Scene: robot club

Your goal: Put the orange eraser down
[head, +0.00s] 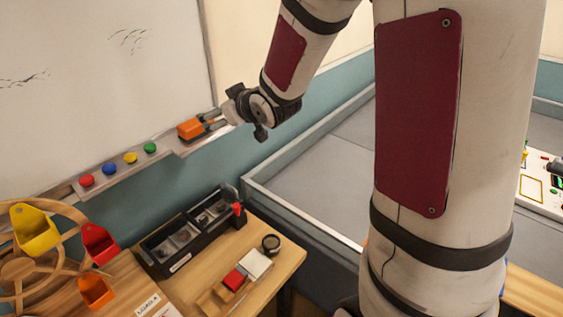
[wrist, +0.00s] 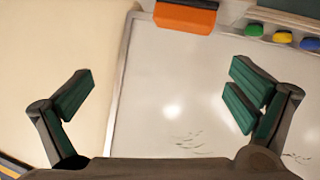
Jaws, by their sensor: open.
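The orange eraser (head: 191,128) sits at the right end of the whiteboard's ledge (head: 112,183) in the head view. In the wrist view the eraser (wrist: 185,16) is at the top edge, partly cut off, with a dark strip along it. My gripper (head: 214,121) is just right of the eraser in the head view. In the wrist view my gripper (wrist: 161,92) is open, its two green-padded fingers wide apart with nothing between them. The eraser lies beyond the fingertips there, apart from them.
Red, blue, yellow and green magnets (head: 150,148) line the ledge left of the eraser. The whiteboard (head: 100,80) rises behind it. Below are a wooden table (head: 283,262) with a black compartment tray (head: 160,268), and a wooden wheel (head: 20,268) with coloured buckets. A grey-walled arena lies right.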

